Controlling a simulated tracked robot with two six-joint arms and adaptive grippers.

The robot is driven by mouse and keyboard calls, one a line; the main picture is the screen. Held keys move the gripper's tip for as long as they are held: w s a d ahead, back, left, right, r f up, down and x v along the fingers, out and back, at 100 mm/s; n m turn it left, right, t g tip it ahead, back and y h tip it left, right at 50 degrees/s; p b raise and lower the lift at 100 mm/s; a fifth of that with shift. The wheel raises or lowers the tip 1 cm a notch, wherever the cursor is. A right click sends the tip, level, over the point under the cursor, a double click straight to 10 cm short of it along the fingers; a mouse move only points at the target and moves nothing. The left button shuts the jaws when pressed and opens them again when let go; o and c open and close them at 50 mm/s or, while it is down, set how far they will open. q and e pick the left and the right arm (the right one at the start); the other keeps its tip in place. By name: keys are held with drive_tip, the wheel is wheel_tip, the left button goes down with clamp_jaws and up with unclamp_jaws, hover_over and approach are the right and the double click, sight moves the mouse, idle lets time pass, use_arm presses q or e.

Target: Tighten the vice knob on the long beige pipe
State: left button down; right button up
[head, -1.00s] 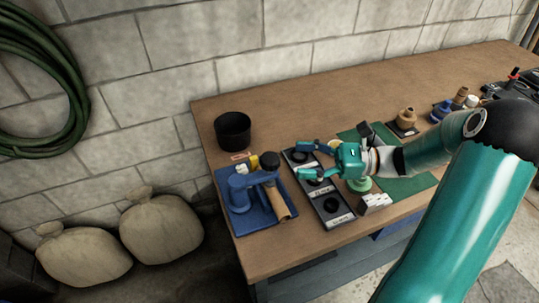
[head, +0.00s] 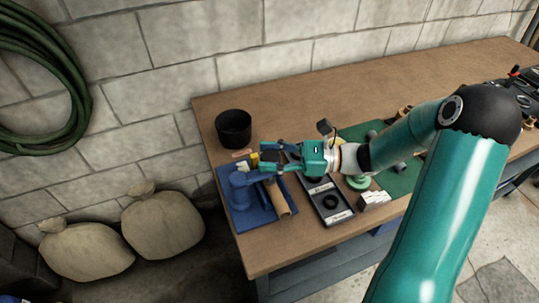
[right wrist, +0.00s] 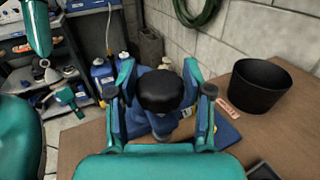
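The blue vice (head: 240,187) stands on a blue mat at the bench's left end. Its black round knob (right wrist: 160,90) shows in the right wrist view, between the two fingers of my right gripper (right wrist: 160,95). The fingers are apart, with a gap visible on each side of the knob. In the head view my right gripper (head: 264,160) reaches over the vice from the right and partly hides the knob. The beige pipe (head: 281,200) sticks out of the vice toward the front.
A black pot (head: 233,128) stands behind the vice; it also shows in the right wrist view (right wrist: 259,86). A dark tray (head: 331,203) with black rings, a white box (head: 374,200) and a green mat (head: 398,184) lie to the right.

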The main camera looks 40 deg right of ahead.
drive_tip(key=c, duration=0.6)
drive_tip(key=m+t+h+b, duration=0.1)
drive_tip(key=m+t+h, duration=0.1)
drive_tip(key=shift+f+t+h+b, duration=0.1)
drive_tip(key=shift+t+h+b, duration=0.2)
drive_tip(key=shift+t+b, duration=0.1)
drive_tip(key=shift+m+t+h+b, duration=0.45)
drive_tip(key=shift+m+t+h, duration=0.15)
drive_tip(key=shift+m+h, duration=0.3)
drive_tip(key=o, duration=1.2)
drive_tip(key=shift+c, duration=0.2)
drive_tip(key=shift+s+d, duration=0.1)
drive_tip(key=v, duration=1.1)
drive_tip(key=shift+s, duration=0.35)
